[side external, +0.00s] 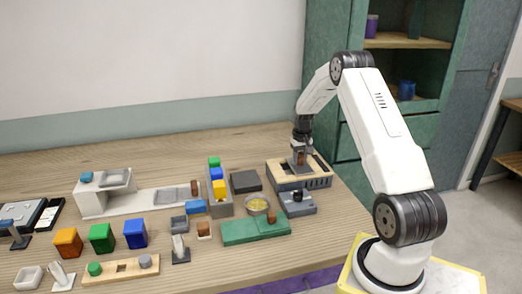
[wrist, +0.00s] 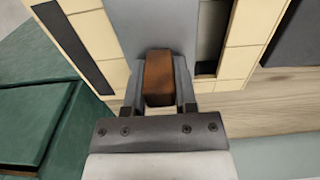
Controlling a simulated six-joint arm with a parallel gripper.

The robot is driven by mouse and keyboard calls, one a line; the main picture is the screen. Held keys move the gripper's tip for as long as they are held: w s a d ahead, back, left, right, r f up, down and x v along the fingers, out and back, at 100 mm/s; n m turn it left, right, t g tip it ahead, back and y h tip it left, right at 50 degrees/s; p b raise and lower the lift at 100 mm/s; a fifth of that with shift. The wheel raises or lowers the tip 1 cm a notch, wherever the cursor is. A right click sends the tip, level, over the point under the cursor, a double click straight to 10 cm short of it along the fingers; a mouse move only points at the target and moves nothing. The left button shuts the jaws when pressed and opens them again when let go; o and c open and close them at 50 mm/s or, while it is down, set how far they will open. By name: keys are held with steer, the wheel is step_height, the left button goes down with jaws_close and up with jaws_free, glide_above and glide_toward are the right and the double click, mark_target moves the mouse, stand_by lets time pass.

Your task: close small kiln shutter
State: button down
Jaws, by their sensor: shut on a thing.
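The kiln (side external: 318,183) stands at the back right of the table, with a pale brick top and a dark grey side. Its pale bricks (wrist: 95,35) fill the upper wrist view. A grey shutter plate (wrist: 150,20) lies across the brick top, with a brown handle (wrist: 158,75) on it. My gripper (wrist: 159,90) is shut on the brown handle, one finger on each side. In the side view my gripper (side external: 300,156) reaches straight down onto the kiln top. A dark gap (wrist: 212,40) shows right of the plate. The plate's far end is out of the wrist view.
Coloured cubes (side external: 102,238) and fixtures fill the table's left. A green cabinet (side external: 330,110) stands behind.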

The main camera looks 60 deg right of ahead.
mark_target(286, 159)
steer(key=w+a, duration=0.3)
steer(key=w, duration=0.1)
steer(key=shift+a, duration=0.4)
steer(key=shift+c, duration=2)
jaws_free()
steer(key=shift+a, duration=0.1)
steer(key=shift+s, duration=0.1)
steer(key=shift+r, duration=0.2)
step_height(286, 159, up, 8)
steer(key=shift+f, duration=0.25)
